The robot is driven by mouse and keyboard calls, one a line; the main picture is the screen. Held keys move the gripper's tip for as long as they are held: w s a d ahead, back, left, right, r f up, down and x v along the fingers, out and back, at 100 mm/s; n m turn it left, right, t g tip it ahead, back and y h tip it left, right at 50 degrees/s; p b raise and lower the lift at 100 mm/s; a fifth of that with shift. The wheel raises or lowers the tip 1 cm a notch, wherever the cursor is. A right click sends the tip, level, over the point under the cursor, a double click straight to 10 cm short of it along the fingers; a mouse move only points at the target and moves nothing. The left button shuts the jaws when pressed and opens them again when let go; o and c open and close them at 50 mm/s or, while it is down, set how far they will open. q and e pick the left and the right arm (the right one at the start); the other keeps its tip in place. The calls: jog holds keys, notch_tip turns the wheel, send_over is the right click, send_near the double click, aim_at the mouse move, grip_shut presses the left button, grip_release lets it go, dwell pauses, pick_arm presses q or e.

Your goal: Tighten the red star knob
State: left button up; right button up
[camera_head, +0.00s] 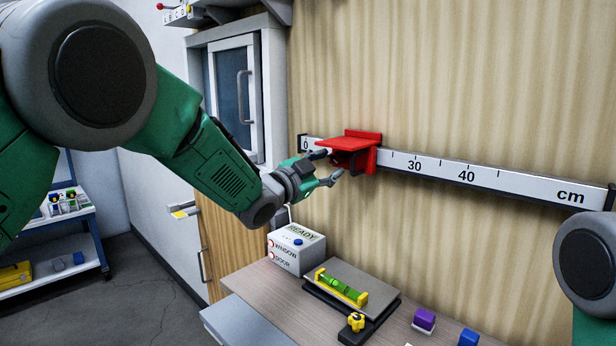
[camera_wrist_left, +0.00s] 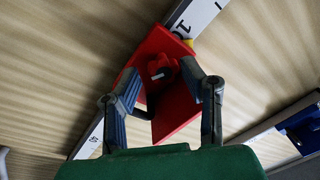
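The red carriage (camera_head: 352,146) sits on the white ruler rail (camera_head: 440,170) on the wall, left of the 30 mark. In the left wrist view the carriage (camera_wrist_left: 172,112) shows from below, with the small red star knob (camera_wrist_left: 160,68) on it. The knob is not clear in the head view. My left gripper (camera_head: 328,168) is just left of and below the carriage. In the left wrist view my left gripper (camera_wrist_left: 163,80) is open, with its fingers to either side of the knob; contact cannot be told. My right gripper is out of view.
A cabinet (camera_head: 238,90) stands behind my left arm.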

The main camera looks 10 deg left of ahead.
pick_arm(q)
jog(key=v, duration=0.9)
jog(key=shift+s+f, duration=0.15)
jog(key=shift+s, duration=0.05)
jog(key=shift+a, duration=0.15)
